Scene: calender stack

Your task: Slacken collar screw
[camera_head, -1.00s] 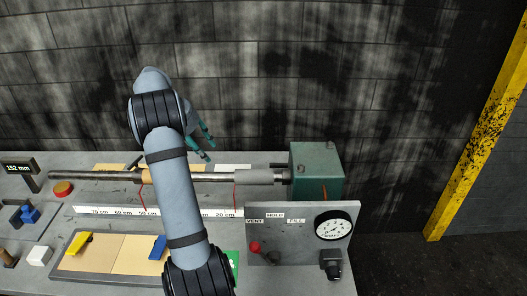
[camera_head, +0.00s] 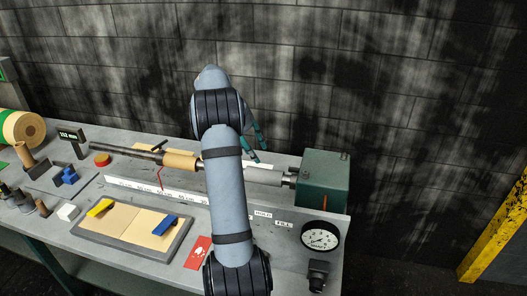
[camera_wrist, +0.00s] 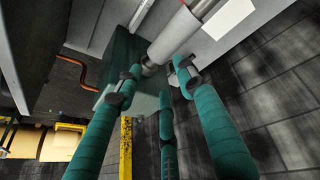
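A steel shaft (camera_head: 130,149) runs along the bench into a green housing (camera_head: 325,178). A grey sleeve (camera_head: 264,177) sits on the shaft beside the housing; it also shows in the wrist view (camera_wrist: 174,34). A narrower dark fitting (camera_wrist: 149,67) lies at the sleeve's end. I cannot make out a collar screw clearly. My gripper (camera_head: 259,150) has teal fingers and is above and behind the sleeve. In the wrist view my gripper (camera_wrist: 160,78) is open, fingers spread around the sleeve's end line; contact cannot be told.
A dial gauge (camera_head: 320,235) and a black knob (camera_head: 318,272) stand in front of the housing. A tray (camera_head: 160,249) holding yellow and blue pieces lies front left. A tan core (camera_head: 181,160) is on the shaft. The brick wall is behind.

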